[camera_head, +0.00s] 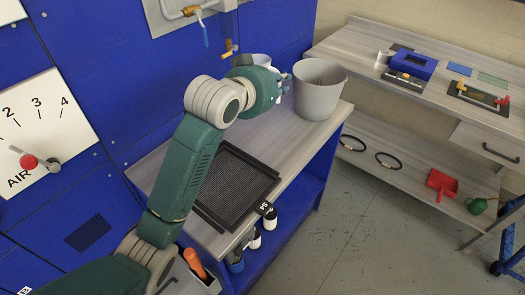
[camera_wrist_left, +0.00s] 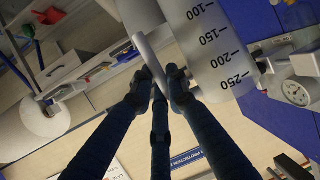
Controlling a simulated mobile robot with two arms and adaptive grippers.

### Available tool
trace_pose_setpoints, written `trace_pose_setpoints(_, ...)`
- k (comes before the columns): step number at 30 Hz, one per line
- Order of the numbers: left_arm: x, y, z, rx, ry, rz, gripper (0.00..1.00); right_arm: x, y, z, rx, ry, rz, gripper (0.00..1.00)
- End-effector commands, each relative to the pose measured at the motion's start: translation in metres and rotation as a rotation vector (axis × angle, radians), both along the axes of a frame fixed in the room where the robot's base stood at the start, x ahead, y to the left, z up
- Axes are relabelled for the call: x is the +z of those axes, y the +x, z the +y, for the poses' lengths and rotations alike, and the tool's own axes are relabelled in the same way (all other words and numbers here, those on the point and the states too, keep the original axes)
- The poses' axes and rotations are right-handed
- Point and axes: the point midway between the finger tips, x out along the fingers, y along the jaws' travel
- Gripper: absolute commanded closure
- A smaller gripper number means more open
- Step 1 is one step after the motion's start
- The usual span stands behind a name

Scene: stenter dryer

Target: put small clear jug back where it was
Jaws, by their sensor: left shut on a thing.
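The small clear jug (camera_wrist_left: 215,50) shows in the left wrist view as a pale cylinder with black volume marks from 100 to 250. Its handle bar (camera_wrist_left: 148,60) lies between the fingertips of my left gripper (camera_wrist_left: 162,76), which is shut on it. In the head view, the left gripper (camera_head: 282,88) is over the far end of the grey worktop (camera_head: 169,158), just left of a grey bucket (camera_head: 319,92). A pale rim (camera_head: 262,59) behind the gripper seems to be the jug; most of it is hidden. Whether its base touches the worktop cannot be told. My right gripper is not in view.
A black mesh filter frame (camera_head: 235,187) lies on the worktop below my left arm. A tap with a blue lever (camera_head: 205,36) is on the wall behind. Several bottles (camera_head: 254,239) stand on the shelf below. A second bench (camera_head: 350,50) with tools stands at the right, past open floor.

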Motion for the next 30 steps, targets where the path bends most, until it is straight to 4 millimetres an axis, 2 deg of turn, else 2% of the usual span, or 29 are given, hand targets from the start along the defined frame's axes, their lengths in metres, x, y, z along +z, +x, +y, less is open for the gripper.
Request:
trace_pose_setpoints(2, 0.008, 0.004, -0.007, 0.013, 0.001, 0.000, 1.00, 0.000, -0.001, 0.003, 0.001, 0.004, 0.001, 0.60)
trace_pose_setpoints(5, 0.001, 0.006, -0.010, 0.021, 0.002, 0.006, 1.00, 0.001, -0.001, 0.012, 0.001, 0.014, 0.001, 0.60)
trace_pose_setpoints(11, -0.048, 0.004, -0.009, 0.021, 0.003, 0.012, 1.00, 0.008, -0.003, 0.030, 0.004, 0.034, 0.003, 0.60)
trace_pose_setpoints(19, -0.117, 0.005, -0.009, 0.020, 0.002, 0.008, 1.00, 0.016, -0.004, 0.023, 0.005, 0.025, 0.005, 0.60)
trace_pose_setpoints(22, -0.134, 0.005, -0.009, 0.020, 0.002, 0.006, 1.00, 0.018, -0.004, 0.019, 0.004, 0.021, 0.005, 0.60)
trace_pose_setpoints(30, -0.162, 0.004, -0.009, 0.019, 0.001, 0.006, 1.00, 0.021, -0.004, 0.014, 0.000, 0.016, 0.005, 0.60)
